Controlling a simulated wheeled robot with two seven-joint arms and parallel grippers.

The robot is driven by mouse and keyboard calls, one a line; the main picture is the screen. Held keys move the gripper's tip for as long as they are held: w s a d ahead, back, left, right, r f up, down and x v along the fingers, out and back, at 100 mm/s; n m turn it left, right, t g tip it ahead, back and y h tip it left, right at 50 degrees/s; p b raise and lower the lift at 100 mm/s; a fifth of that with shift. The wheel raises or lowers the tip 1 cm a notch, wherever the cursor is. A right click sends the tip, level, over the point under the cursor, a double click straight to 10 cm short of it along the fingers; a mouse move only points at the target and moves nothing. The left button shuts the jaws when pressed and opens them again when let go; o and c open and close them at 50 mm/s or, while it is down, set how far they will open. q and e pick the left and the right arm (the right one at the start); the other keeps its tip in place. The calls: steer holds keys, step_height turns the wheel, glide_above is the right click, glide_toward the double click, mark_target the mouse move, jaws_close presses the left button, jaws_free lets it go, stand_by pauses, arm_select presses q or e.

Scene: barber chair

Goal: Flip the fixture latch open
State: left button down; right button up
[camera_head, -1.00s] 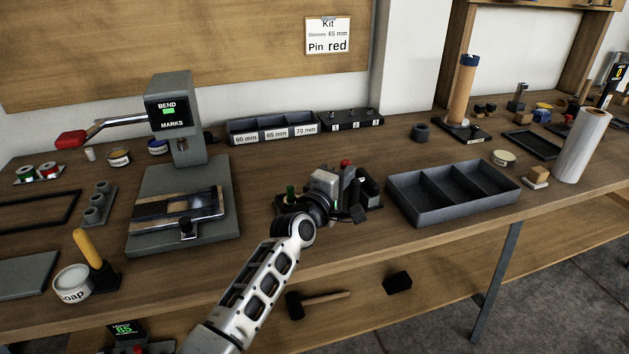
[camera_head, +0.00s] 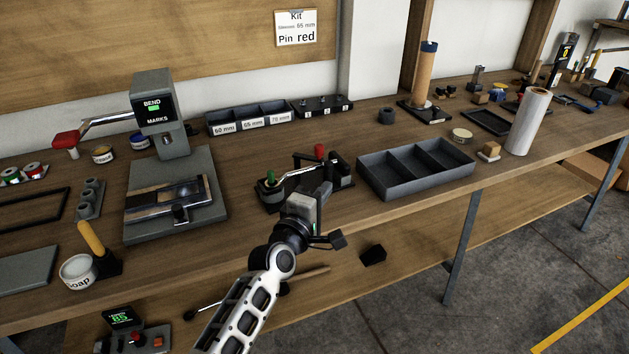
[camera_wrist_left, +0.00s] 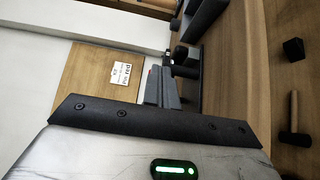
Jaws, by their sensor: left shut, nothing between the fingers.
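The fixture (camera_head: 268,194) is a dark block at the bench's front edge, with a green knob (camera_head: 270,177) at its left and a red-topped post (camera_head: 319,151) at its right. A silver bar (camera_head: 296,171), which looks like the latch, runs between them. My left gripper (camera_head: 323,190) is just in front of the fixture, with its fingers shut and empty. It hides part of the fixture's front; I cannot tell whether it touches. In the left wrist view the shut fingers (camera_wrist_left: 161,88) point at dark fixture parts (camera_wrist_left: 185,62). My right gripper is out of view.
The bending press (camera_head: 175,180) stands left of the fixture. A dark compartment tray (camera_head: 375,185) is close on its right. The labelled sleeve bin (camera_head: 250,118) and pin rack (camera_head: 322,106) are behind. Bare bench lies between the fixture and these back bins.

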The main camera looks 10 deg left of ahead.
arm_select(q)
steer(key=shift+s+d, duration=0.2)
steer(key=shift+s, duration=0.15)
steer(key=shift+s+a+f, duration=0.1)
steer(key=shift+s+f, duration=0.05)
steer(key=shift+f, duration=0.15)
steer(key=s+a+f+m+g+y, duration=0.1)
steer(key=s+f+m, duration=0.4)
steer(key=s, duration=0.5)
steer(key=s+a+f+m+g+y, duration=0.1)
steer(key=s+a+f+m+g, duration=0.2)
steer(key=s, duration=0.6)
steer(key=s+a+f+m+g+y, duration=0.1)
steer(key=s+a+f+m+g, duration=0.1)
steer(key=s+a+f+m, duration=0.5)
steer(key=s+m, duration=0.1)
steer(key=s, duration=0.2)
steer(key=shift+s+m+g, duration=0.3)
steer(key=shift+s, duration=0.05)
